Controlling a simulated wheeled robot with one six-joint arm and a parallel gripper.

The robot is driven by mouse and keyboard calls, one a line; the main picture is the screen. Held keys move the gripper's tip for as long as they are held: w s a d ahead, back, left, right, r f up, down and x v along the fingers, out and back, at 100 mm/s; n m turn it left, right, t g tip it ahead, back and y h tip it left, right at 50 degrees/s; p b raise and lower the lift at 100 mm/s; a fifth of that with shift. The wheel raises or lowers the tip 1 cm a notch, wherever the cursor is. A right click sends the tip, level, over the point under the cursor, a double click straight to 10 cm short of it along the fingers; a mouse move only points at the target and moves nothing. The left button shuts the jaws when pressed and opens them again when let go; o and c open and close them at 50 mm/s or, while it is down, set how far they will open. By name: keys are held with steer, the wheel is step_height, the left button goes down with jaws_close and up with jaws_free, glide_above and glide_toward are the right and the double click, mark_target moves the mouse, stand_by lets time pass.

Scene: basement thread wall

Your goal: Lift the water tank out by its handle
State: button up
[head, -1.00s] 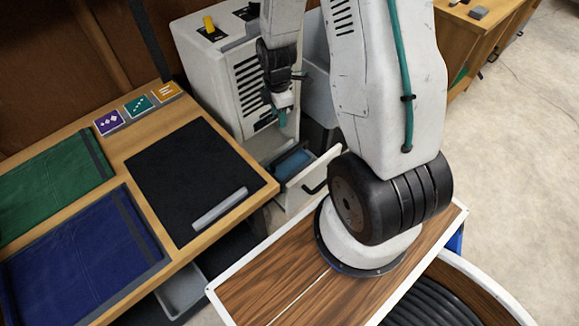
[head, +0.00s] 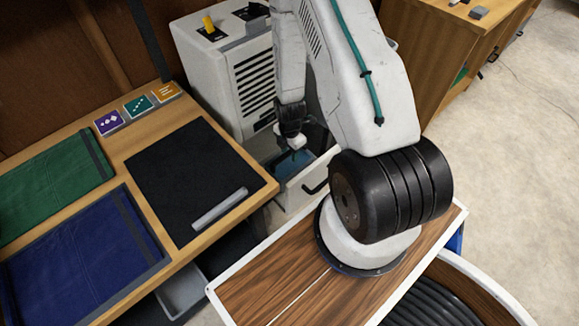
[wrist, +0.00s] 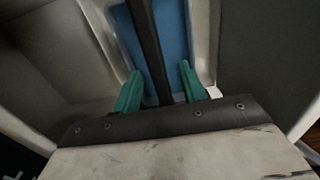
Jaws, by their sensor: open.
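The water tank shows in the head view as a pale bin with blue inside (head: 298,163), low at the front of the white machine (head: 225,70). In the wrist view the blue inside of the tank (wrist: 177,45) fills the top centre. A dark bar, which looks like the handle (wrist: 147,40), crosses it. My gripper (wrist: 160,78) is open, with one green finger on each side of the bar. I cannot tell whether either finger touches it. In the head view my gripper (head: 293,152) points down over the tank, its fingertips partly hard to see.
A white drawer front with a black pull (head: 316,187) stands in front of the tank. Pale walls flank the gripper closely in the wrist view. A wooden bench with a black mat (head: 190,170) is to the left. Open floor (head: 500,140) lies to the right.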

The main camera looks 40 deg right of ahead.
steer(key=shift+f, duration=0.65)
jaws_close()
steer(key=shift+r, duration=0.2)
